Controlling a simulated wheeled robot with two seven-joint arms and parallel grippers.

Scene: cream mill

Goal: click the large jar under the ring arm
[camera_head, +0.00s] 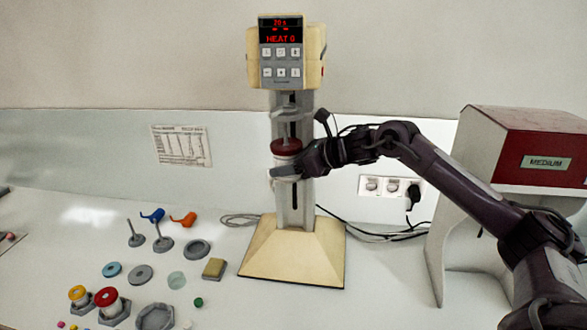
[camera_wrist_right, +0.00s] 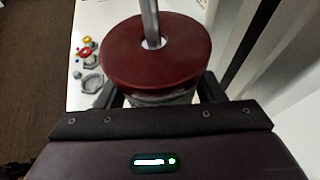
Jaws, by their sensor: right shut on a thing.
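The large jar has a dark red lid (camera_head: 285,147) and a pale body. It is upright at the column of the mill, below the ring arm (camera_head: 286,114). My right gripper (camera_head: 286,172) is shut on the jar's body, just under the lid. In the right wrist view the lid (camera_wrist_right: 120,60) is seen from above, and a metal shaft (camera_wrist_right: 150,22) passes into its central hole. The fingers of the right gripper (camera_wrist_right: 160,98) lie on both sides of the jar. Whether the jar touches the ring arm cannot be told. My left gripper is out of view.
The mill's cream base (camera_head: 292,262) stands on the white bench, with its display head (camera_head: 282,52) above. Small jars, discs and stands lie at the left, including a red-lidded jar (camera_head: 107,297). A red-topped cabinet marked MEDIUM (camera_head: 540,140) stands at the right.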

